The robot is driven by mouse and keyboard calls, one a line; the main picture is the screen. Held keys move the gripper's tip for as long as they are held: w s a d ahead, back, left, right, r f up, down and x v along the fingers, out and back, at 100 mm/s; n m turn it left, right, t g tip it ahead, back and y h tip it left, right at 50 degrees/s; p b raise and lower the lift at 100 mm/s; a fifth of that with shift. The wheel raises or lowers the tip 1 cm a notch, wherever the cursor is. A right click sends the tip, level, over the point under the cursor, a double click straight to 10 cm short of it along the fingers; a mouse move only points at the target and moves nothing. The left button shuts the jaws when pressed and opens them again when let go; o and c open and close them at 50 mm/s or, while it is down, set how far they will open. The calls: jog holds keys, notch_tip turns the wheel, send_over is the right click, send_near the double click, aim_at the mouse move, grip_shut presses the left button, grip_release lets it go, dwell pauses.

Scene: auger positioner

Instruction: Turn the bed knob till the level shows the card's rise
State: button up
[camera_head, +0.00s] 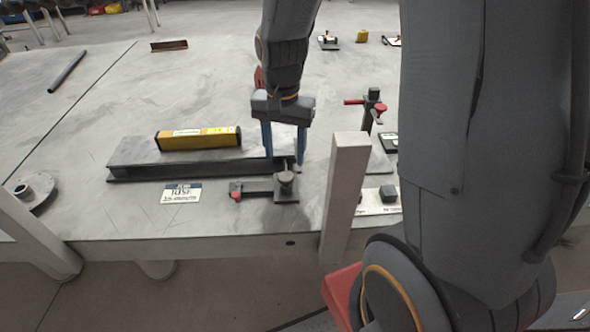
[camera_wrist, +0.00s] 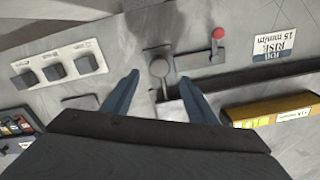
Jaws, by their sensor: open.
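A yellow level (camera_head: 198,138) lies on the dark grey bed beam (camera_head: 135,155); it also shows in the wrist view (camera_wrist: 275,110). Its reading is too small to make out. The white job card (camera_head: 181,193) lies flat in front of the beam; in the wrist view the card (camera_wrist: 275,42) shows "RISE 15 mm/m" upside down. A round dark knob (camera_head: 286,179) stands at the beam's right end; it also shows in the wrist view (camera_wrist: 160,67). My gripper (camera_head: 285,160) points down above the knob, open, with one blue finger on either side in the wrist view (camera_wrist: 160,78). I see no contact.
A red-tipped lever (camera_head: 236,190) lies left of the knob. A post-mounted clamp with red handles (camera_head: 372,105) stands to the right. A strip with several dark blocks (camera_wrist: 55,70) is left in the wrist view. A pale upright post (camera_head: 346,185) rises at the front. The table's left side is mostly clear.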

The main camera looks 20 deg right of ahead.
aim_at(286, 176)
jog(key=shift+d+f+p, duration=0.1)
jog(key=shift+f+p, duration=0.35)
jog(key=shift+f, duration=3.15)
jog(key=c, duration=1.1)
jog(key=shift+o, duration=0.2)
jog(key=shift+n+p, duration=0.3)
jog(key=shift+n, duration=0.2)
